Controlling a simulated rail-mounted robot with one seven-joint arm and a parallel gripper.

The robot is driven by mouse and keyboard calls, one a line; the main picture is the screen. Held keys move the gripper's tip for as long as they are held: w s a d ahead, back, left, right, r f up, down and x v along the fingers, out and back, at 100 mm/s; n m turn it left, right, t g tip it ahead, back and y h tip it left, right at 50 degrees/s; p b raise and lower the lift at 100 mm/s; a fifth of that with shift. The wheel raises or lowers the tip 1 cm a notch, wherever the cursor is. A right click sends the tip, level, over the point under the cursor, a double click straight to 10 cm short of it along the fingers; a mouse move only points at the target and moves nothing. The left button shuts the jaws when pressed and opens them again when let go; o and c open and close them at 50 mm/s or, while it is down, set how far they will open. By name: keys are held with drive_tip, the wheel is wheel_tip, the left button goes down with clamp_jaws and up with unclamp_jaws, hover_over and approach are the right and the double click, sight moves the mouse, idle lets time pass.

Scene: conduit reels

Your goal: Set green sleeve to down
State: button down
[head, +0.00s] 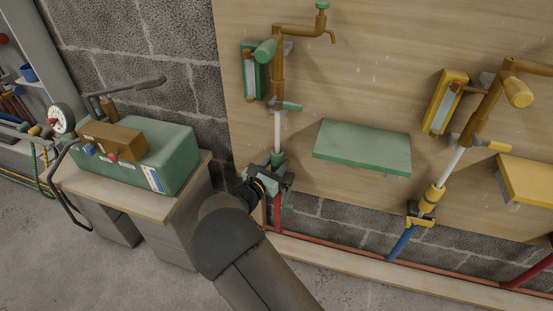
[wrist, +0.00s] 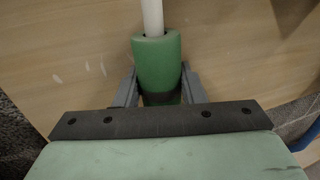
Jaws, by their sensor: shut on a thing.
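The green sleeve (wrist: 157,58) is a rounded collar around a white pipe (head: 278,132). In the head view the sleeve (head: 278,158) is at the lower end of the white pipe, above a red pipe (head: 277,212). The white pipe shows bare above it, up to a brass pipe with a green lever (head: 290,106). My gripper (wrist: 160,92) is shut on the sleeve, with one grey finger on each side. In the head view my gripper (head: 270,182) partly hides the sleeve's lower part and the joint below it.
A green shelf (head: 362,146) juts from the board to the right. Further right is a yellow pipe set with a yellow sleeve (head: 432,196) and a yellow shelf (head: 530,181). A bench (head: 150,205) with a green box (head: 165,150) stands to the left.

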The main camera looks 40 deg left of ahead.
drive_tip(key=shift+f, duration=0.25)
drive_tip(key=c, duration=0.9)
unclamp_jaws()
drive_tip(key=shift+s+r, duration=0.1)
drive_tip(key=shift+s, duration=0.25)
drive_tip(key=s+d+p, duration=0.1)
drive_tip(key=s+p, duration=0.3)
drive_tip(key=s, duration=1.2)
drive_tip(key=shift+s, duration=0.4)
drive_tip(key=shift+d, duration=0.15)
